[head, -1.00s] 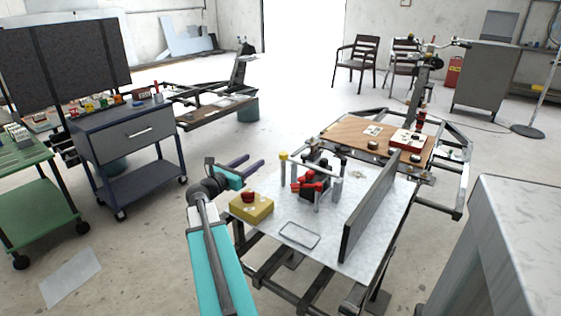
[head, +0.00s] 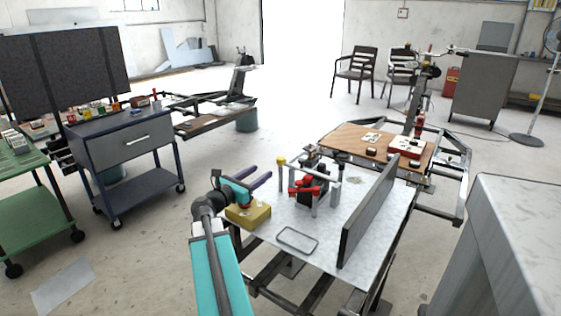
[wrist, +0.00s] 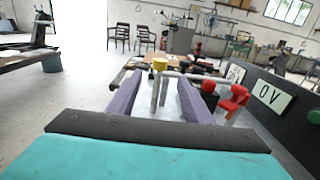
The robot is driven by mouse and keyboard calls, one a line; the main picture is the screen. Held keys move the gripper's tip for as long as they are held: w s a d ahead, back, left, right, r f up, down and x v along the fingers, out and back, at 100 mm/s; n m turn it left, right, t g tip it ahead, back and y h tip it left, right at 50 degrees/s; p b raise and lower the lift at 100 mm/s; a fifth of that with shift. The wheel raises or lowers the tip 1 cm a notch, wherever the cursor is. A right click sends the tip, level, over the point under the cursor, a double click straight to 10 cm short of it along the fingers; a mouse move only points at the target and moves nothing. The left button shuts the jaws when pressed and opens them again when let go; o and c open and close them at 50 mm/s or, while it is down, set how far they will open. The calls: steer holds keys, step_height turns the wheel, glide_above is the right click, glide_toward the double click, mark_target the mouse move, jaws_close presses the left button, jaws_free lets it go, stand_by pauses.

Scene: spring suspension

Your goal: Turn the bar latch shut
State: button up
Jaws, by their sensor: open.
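The bar latch, a grey bar (wrist: 200,75) with a yellow knob (wrist: 160,64), stands on grey posts ahead of my gripper in the wrist view. In the head view the yellow knob (head: 282,160) is at the left of the fixture, just right of my gripper (head: 264,174). My gripper is open, its two purple fingers pointing toward the fixture. In the wrist view the knob appears between the fingertips (wrist: 160,78), seemingly beyond them. I cannot tell whether anything touches. The bar's exact angle is unclear.
A yellow block (head: 248,217) sits close under my gripper. Red parts (head: 305,185) are by the posts. A dark upright panel (head: 368,212) stands along the table's right, and a wire loop (head: 298,240) lies in front. The white tabletop (head: 330,240) is otherwise mostly clear.

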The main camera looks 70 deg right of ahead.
mark_target(280, 157)
steer(key=b+x, duration=0.1)
steer(key=x, duration=1.2)
steer(key=shift+s+d, duration=0.2)
steer(key=shift+d, duration=0.1)
steer(key=c, duration=1.1)
steer(key=shift+o, duration=0.2)
steer(key=shift+w+g, duration=0.1)
steer(key=shift+g, duration=0.2)
steer(key=shift+d+r+m+g+y+p, duration=0.15)
steer(key=shift+m+g+y+p, duration=0.55)
steer(key=shift+m+g+p, duration=0.65)
steer(key=shift+g, duration=0.45)
